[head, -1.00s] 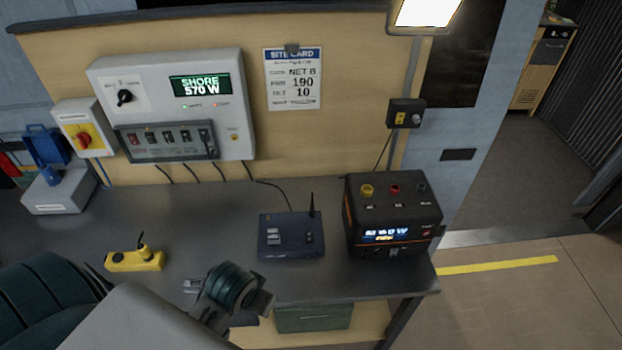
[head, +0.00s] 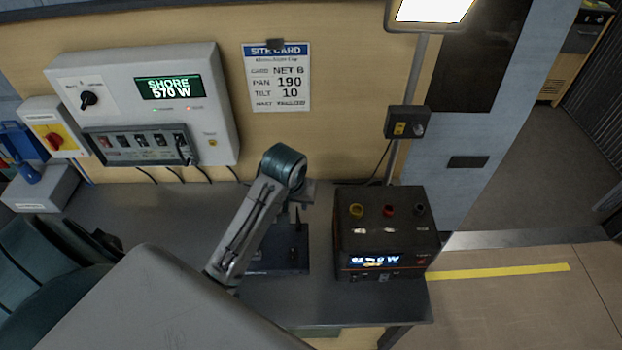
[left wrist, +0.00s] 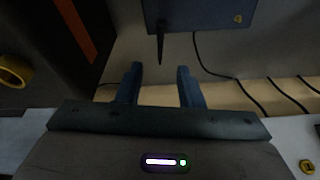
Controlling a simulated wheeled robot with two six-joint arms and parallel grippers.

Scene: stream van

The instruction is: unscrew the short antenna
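A dark blue box (head: 292,262) sits on the metal bench, partly hidden by my left arm. A thin black antenna (head: 298,219) stands up from it. In the left wrist view the box (left wrist: 200,14) is at the top, and the antenna (left wrist: 160,46) points down, tapering toward the gap between the fingers. My left gripper (left wrist: 160,84) is open and empty, its fingers either side of the antenna's line, the tip appearing just short of them. In the head view my left gripper (head: 304,190) is above the box. My right gripper is not in view.
A black and orange power unit (head: 385,235) with coloured knobs stands close right of the box. A wall panel (head: 200,115) reading SHORE 570 W is behind, with cables down to the bench. A site card (head: 276,78) hangs on the wall.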

